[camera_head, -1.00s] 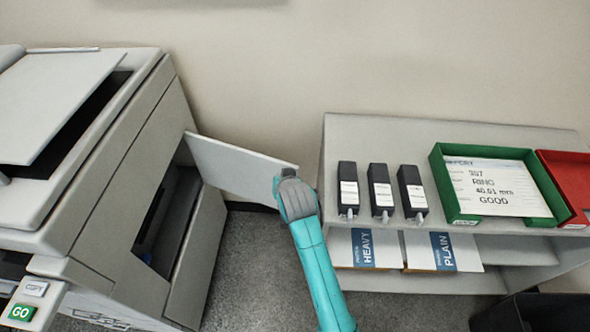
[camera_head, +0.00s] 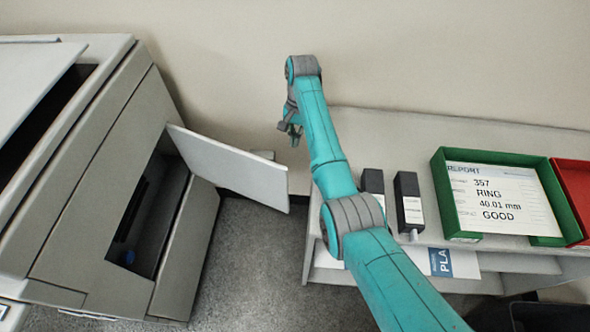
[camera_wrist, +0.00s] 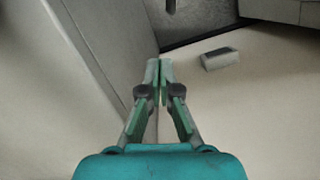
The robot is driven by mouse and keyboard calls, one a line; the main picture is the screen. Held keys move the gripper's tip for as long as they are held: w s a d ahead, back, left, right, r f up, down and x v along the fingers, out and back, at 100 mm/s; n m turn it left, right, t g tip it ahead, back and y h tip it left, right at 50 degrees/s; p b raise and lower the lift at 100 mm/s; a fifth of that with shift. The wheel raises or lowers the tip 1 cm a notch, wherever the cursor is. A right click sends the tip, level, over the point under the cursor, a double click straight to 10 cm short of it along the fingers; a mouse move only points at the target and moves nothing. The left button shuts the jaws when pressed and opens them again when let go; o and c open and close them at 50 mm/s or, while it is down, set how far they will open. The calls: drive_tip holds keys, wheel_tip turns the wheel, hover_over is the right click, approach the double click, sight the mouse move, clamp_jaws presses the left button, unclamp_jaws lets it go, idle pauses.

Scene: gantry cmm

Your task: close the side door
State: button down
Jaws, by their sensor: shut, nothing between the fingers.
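The side door (camera_head: 230,165) is a pale flat panel on the right side of the copier (camera_head: 85,200). It stands open, swung out from the dark side opening (camera_head: 150,215). My gripper (camera_head: 293,138) is beyond the door's free end, near the back wall, and looks apart from the door in the head view. In the wrist view my gripper (camera_wrist: 157,75) has its green-padded fingers together with nothing between them. Pale panels show around the fingers there, with a small light block (camera_wrist: 220,59) to the right; I cannot tell which panel is the door.
A low shelf (camera_head: 400,130) stands at the right with dark cartridges (camera_head: 408,205), a green tray (camera_head: 550,241) and a red tray (camera_head: 570,175). My arm crosses its left end. Grey floor (camera_head: 245,260) is open between copier and shelf. The wall is close behind.

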drive_tip(key=s+a+f, duration=0.1)
drive_tip(key=s+f, duration=0.5)
drive_tip(key=f, duration=0.3)
drive_tip(key=shift+s+a+g, duration=0.25)
drive_tip(key=shift+s+g, duration=0.05)
drive_tip(key=shift+s, duration=0.1)
drive_tip(key=shift+f, duration=0.1)
drive_tip(key=shift+s+a, duration=0.1)
idle(0.4)
